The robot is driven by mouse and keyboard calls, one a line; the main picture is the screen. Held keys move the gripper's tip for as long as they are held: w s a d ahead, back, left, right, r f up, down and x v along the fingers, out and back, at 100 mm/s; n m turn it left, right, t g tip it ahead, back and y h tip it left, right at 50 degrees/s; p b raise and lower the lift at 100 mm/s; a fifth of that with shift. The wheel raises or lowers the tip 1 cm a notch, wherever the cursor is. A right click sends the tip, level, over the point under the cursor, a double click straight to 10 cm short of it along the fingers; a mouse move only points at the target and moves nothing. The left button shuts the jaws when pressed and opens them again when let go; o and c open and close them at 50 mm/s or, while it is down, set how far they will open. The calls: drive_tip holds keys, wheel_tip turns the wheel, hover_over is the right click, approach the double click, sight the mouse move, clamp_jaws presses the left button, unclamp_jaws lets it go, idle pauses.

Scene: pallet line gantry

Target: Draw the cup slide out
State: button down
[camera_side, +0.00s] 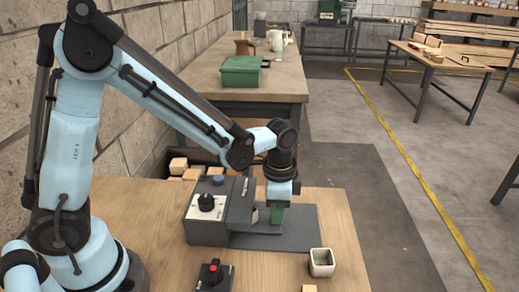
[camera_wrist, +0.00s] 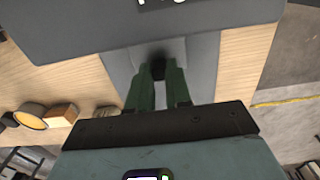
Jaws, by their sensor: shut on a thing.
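The grey machine (camera_side: 205,228) with a black dial and a blue button stands on the wooden table. A dark grey flat plate (camera_side: 303,232) extends from its right side. My gripper (camera_side: 277,213) points down close to the machine's right side, its green fingers low over the plate. In the wrist view my gripper (camera_wrist: 158,80) is shut on a small dark piece, which I take to be the handle of the cup slide (camera_wrist: 157,66). The fingers hide most of it, and I cannot tell how far the slide is out.
A small white square cup (camera_side: 321,263) stands near the table's front right. A black box with a red knob (camera_side: 213,272) sits at the front. A dark bin of wooden blocks (camera_side: 192,163) is behind the machine. The table's right edge is close.

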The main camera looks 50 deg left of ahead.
drive_tip(key=w+d, duration=0.5)
drive_tip(key=shift+w+d, duration=0.1)
drive_tip(key=c, duration=1)
unclamp_jaws()
drive_tip(key=shift+c, duration=0.2)
drive_tip(key=shift+r, duration=0.1)
wheel_tip(320, 180, up, 12)
